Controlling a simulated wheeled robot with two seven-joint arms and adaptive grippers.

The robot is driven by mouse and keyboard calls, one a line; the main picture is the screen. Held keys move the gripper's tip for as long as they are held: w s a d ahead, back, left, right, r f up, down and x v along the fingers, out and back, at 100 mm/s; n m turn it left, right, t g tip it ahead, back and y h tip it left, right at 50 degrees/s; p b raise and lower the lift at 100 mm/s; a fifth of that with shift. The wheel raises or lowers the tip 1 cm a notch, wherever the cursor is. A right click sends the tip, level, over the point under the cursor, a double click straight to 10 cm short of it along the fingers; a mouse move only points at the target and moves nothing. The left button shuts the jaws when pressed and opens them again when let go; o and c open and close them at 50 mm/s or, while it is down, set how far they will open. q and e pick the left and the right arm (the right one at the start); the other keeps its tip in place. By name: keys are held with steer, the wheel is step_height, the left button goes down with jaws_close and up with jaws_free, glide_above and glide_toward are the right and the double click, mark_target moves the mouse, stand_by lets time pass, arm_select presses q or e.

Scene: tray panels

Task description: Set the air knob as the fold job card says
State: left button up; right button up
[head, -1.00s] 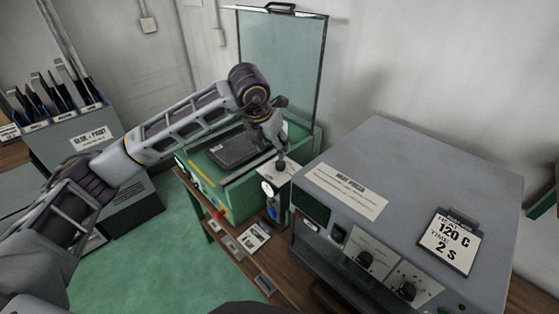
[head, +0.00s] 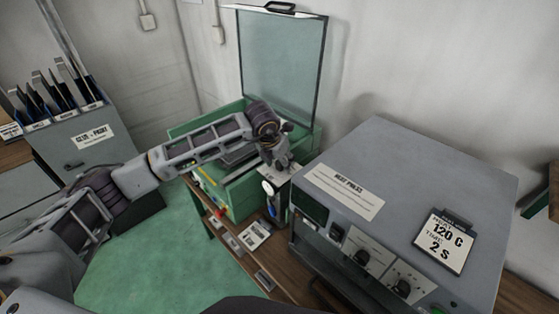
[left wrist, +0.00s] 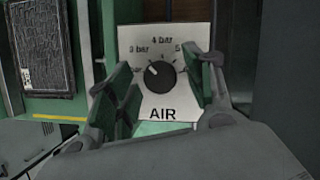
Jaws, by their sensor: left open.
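The air knob (left wrist: 160,76) is a round black knob on a white plate (left wrist: 150,110) marked AIR, with 3 bar, 4 bar and a partly hidden 5 around it. Its pale mark points up and left, toward 3 bar. My left gripper (left wrist: 163,88) is open, with one green-padded finger on each side of the knob in the picture; I cannot tell whether they reach around it. In the head view my left gripper (head: 284,164) is over the air plate and hides the knob. A small card (head: 254,236) lies at the bench front, its text too small to read.
A grey heat press (head: 400,190) stands close on the right, with a card (head: 443,242) reading 120 C, 2 s. A green machine (head: 240,200) with a raised clear lid (head: 282,70) stands behind.

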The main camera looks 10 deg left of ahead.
arm_select(q)
steer(key=shift+c, duration=0.6)
steer(key=c, duration=0.9)
